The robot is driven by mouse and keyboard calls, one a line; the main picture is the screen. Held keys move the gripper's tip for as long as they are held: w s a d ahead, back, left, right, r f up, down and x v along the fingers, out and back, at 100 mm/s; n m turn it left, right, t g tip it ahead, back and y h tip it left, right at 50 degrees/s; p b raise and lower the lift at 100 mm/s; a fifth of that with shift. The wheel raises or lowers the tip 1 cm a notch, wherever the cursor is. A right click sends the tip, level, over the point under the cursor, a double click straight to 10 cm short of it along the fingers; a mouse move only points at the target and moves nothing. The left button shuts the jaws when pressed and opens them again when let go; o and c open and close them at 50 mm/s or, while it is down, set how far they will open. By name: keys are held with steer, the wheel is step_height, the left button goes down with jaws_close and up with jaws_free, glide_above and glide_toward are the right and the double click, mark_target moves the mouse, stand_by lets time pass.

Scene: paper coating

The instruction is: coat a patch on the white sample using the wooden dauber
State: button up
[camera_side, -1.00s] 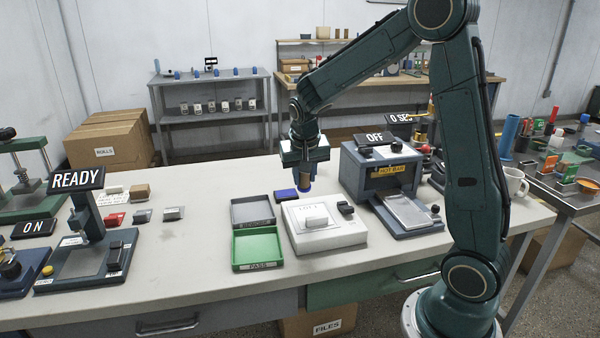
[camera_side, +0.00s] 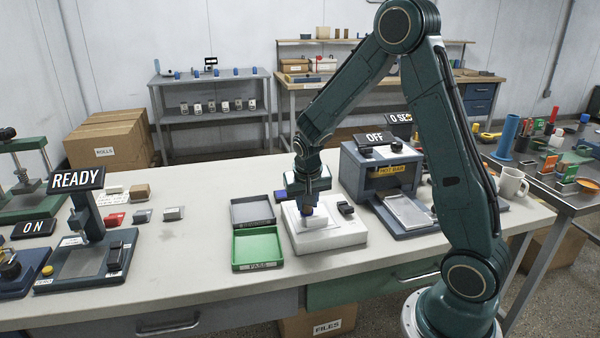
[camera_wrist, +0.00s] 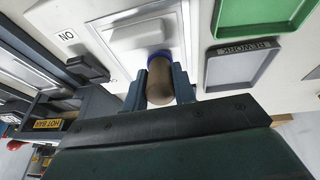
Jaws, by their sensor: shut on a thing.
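My gripper (camera_side: 306,201) is shut on the wooden dauber (camera_wrist: 159,82), which has a tan body and a blue end. The dauber's blue end (camera_side: 307,211) points down over the white plate device, at the back edge of the raised white sample (camera_side: 318,223). In the wrist view the white sample (camera_wrist: 139,35) lies just beyond the blue end. I cannot tell whether they touch. No coloured patch shows on the visible part of the sample.
Left are a grey tray (camera_side: 234,222) and a green PASS tray (camera_side: 237,265). The hot bar machine (camera_side: 350,170) stands close on the right.

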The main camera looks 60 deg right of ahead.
steer(key=shift+s+d, duration=2.3)
steer(key=shift+s, duration=0.05)
steer(key=shift+w+a, duration=2.6)
steer(key=shift+w, duration=0.05)
steer(key=shift+w+d, duration=0.2)
steer(key=shift+s+d, duration=2.55)
steer(key=shift+s, duration=0.05)
steer(key=shift+w+a, duration=2.55)
steer(key=shift+r, duration=4.05)
steer(key=shift+w+f, duration=0.1)
steer(key=shift+w+a+f+g, duration=0.15)
steer(key=shift+w+f+g, duration=0.1)
steer(key=shift+w, duration=0.25)
steer(key=shift+w+a+f+g, duration=0.15)
steer(key=shift+w+g, duration=0.1)
steer(key=shift+w, duration=0.2)
